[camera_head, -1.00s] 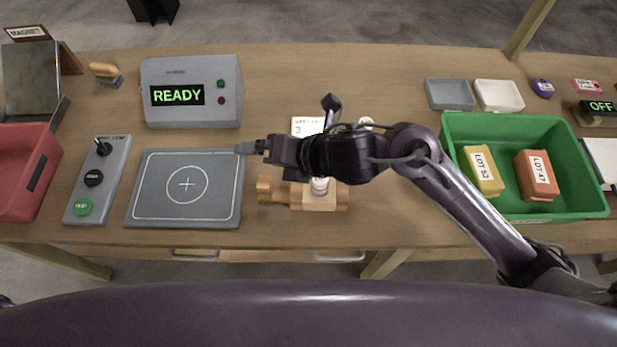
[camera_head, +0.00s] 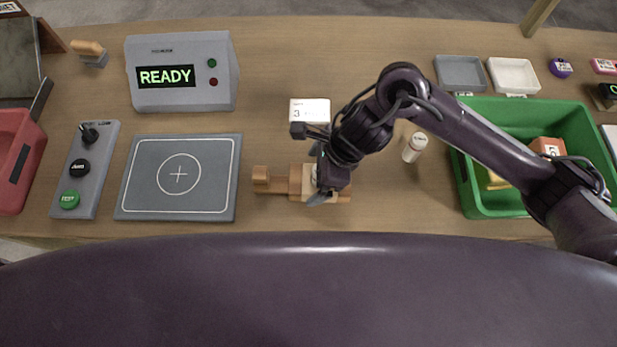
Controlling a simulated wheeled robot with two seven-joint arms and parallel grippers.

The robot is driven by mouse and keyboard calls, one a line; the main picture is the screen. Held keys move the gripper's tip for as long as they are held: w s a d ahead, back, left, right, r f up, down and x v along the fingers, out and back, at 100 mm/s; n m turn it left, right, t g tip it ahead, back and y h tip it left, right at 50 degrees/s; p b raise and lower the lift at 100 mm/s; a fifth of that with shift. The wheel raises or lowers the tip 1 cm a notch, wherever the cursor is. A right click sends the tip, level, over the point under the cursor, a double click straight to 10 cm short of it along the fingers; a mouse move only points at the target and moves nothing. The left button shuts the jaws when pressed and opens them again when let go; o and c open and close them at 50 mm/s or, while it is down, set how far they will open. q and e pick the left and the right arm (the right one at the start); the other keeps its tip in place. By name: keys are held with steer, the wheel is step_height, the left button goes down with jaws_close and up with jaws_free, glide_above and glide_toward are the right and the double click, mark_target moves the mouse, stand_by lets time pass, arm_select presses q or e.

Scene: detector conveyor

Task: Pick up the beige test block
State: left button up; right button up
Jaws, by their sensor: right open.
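A beige block (camera_head: 308,182) sits in a wooden holder (camera_head: 278,181) near the front middle of the table, to the right of the grey plate. My right gripper (camera_head: 320,196) points down directly over the block's right part. It is open and hides part of the block and the holder's right end. I cannot tell whether its fingers touch the block. My left gripper is not in view.
A white card marked 3 (camera_head: 310,110) stands just behind the gripper. A small white bottle (camera_head: 414,147) stands to its right. The grey plate (camera_head: 226,178) lies left. A green bin (camera_head: 480,207) with blocks is at right.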

steer(key=shift+x, duration=1.1)
steer(key=shift+w, duration=0.1)
steer(key=c, duration=1.2)
steer(key=shift+r, duration=0.2)
step_height(320, 180, up, 20)
